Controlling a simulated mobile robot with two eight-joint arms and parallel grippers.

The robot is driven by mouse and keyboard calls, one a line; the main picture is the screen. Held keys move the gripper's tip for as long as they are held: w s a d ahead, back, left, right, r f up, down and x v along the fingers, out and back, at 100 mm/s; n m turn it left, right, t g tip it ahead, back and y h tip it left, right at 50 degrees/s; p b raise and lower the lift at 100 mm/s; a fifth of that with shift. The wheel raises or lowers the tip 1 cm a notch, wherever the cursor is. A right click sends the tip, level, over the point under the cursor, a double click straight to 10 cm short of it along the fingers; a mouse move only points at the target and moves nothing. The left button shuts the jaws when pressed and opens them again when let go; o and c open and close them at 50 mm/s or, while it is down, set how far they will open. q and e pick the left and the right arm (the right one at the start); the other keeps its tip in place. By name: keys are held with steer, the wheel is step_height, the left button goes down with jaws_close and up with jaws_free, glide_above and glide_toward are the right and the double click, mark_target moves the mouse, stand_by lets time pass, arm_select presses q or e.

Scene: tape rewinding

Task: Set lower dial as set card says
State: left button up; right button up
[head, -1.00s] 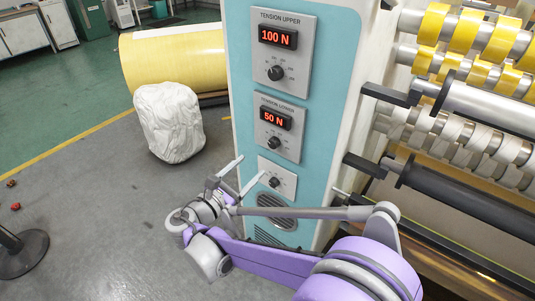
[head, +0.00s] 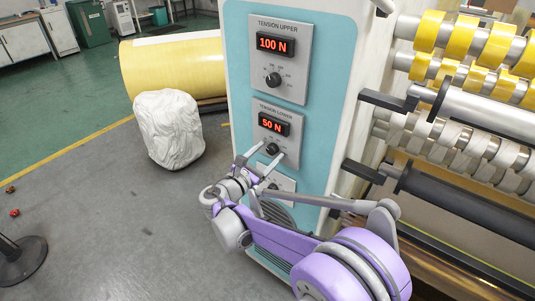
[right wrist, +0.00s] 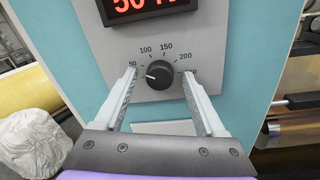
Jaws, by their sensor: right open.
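The lower tension panel (head: 279,131) is on the blue-green machine front, and its red display (head: 274,122) reads 50 N. Its black lower dial (right wrist: 159,74) shows in the right wrist view, with the pointer toward the 50 mark at left. My right gripper (head: 265,160) is open, its fingers to either side of the lower dial in the picture; I cannot tell whether they touch it. The dial also shows between the fingertips in the head view (head: 272,149). The set card is not seen. My left gripper is not in view.
The upper tension panel (head: 280,59) reads 100 N. A third small panel (head: 279,183) below is partly hidden by my gripper. Rollers with yellow and white tape (head: 497,45) and black bars stand at right. A white wrapped bundle (head: 169,129) stands on the floor at left.

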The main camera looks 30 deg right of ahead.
jaws_close()
steer(key=shift+m, duration=0.3)
steer(key=m, duration=0.3)
steer(key=shift+m, duration=0.4)
steer(key=m, duration=0.3)
steer(key=shift+m, duration=0.4)
steer(key=m, duration=0.3)
steer(key=shift+f+m+h+p, duration=0.1)
steer(key=shift+m+h+p, duration=0.2)
steer(key=shift+m+h, duration=0.1)
steer(key=shift+m+g, duration=0.3)
steer(key=shift+m, duration=1.9)
